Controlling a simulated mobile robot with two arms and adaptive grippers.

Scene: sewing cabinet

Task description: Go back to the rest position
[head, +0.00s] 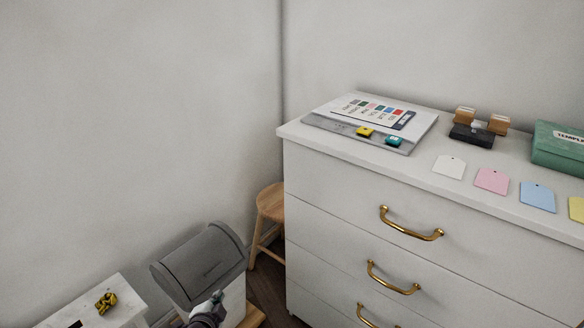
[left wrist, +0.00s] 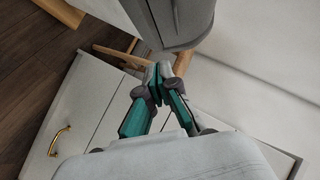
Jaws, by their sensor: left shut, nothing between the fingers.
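My left gripper (head: 216,298) is low in the head view, in front of the grey-lidded bin (head: 198,262). In the left wrist view my left gripper (left wrist: 158,70) has its fingertips together, with nothing between them. Its tips are near the edge of the grey lid (left wrist: 188,22) in that view; I cannot tell whether they touch it. My right gripper is in neither view.
A white chest of drawers (head: 345,185) with brass handles stands at right. On it are a grey tray (head: 320,122), wooden-handled stamps (head: 480,125), coloured tags (head: 491,181) and a green box (head: 560,146). A wooden stool (head: 270,203) stands behind. A small white table (head: 125,296) holds a yellow item (head: 106,302).

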